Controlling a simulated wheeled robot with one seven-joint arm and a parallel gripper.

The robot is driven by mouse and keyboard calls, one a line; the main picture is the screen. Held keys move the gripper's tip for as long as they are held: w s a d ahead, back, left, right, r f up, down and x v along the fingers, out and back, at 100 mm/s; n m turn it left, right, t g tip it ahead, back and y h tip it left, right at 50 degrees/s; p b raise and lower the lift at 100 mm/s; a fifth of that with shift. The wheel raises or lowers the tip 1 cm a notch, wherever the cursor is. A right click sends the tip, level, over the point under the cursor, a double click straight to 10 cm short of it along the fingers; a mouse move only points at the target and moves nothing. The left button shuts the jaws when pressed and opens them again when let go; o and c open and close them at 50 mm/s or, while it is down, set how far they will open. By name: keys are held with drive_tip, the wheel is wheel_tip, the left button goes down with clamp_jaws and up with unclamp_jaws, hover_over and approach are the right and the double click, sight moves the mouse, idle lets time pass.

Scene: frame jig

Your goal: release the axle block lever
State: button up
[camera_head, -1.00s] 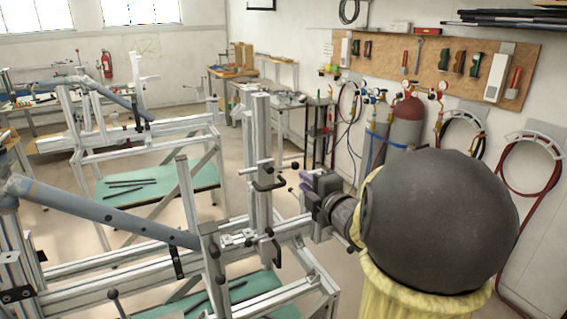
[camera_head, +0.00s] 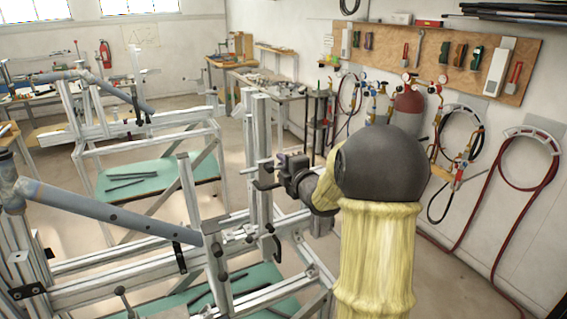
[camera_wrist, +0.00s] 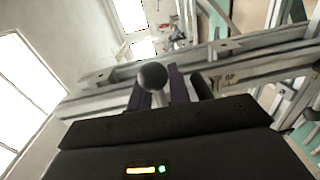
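The axle block (camera_head: 266,179) is a dark clamp on the upright silver post of the frame jig. My gripper (camera_head: 280,160) is at its right side in the head view and partly hides it. In the wrist view, a lever's dark ball knob (camera_wrist: 152,76) stands just ahead of my gripper (camera_wrist: 160,97). The lever's pale stem runs down between the two purple fingers. The fingers look apart, with the stem between them; firm contact is not visible. I cannot see the lever's far end or its pivot.
The jig's silver rails (camera_head: 110,285) and a blue-grey tube (camera_head: 105,213) lie to the left. Another lever (camera_head: 122,298) stands at the lower left. A second jig (camera_head: 150,150) is behind. Hoses and gas cylinders (camera_head: 408,110) line the right wall. Floor at the lower right is clear.

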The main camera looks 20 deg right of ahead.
clamp_jaws()
drive_tip(key=shift+f+n+b, duration=0.1)
drive_tip(key=shift+n+b, duration=0.2)
drive_tip(key=shift+b, duration=0.6)
drive_tip(key=n+b, duration=0.1)
drive_tip(key=b, duration=0.2)
drive_tip(key=r+n+b, duration=0.1)
drive_tip(key=b, duration=0.1)
drive_tip(key=shift+a+n+b, duration=0.1)
drive_tip(key=shift+n+b, duration=0.3)
drive_tip(key=shift+r+n+b, duration=0.4)
drive_tip(key=shift+b, duration=0.2)
unclamp_jaws()
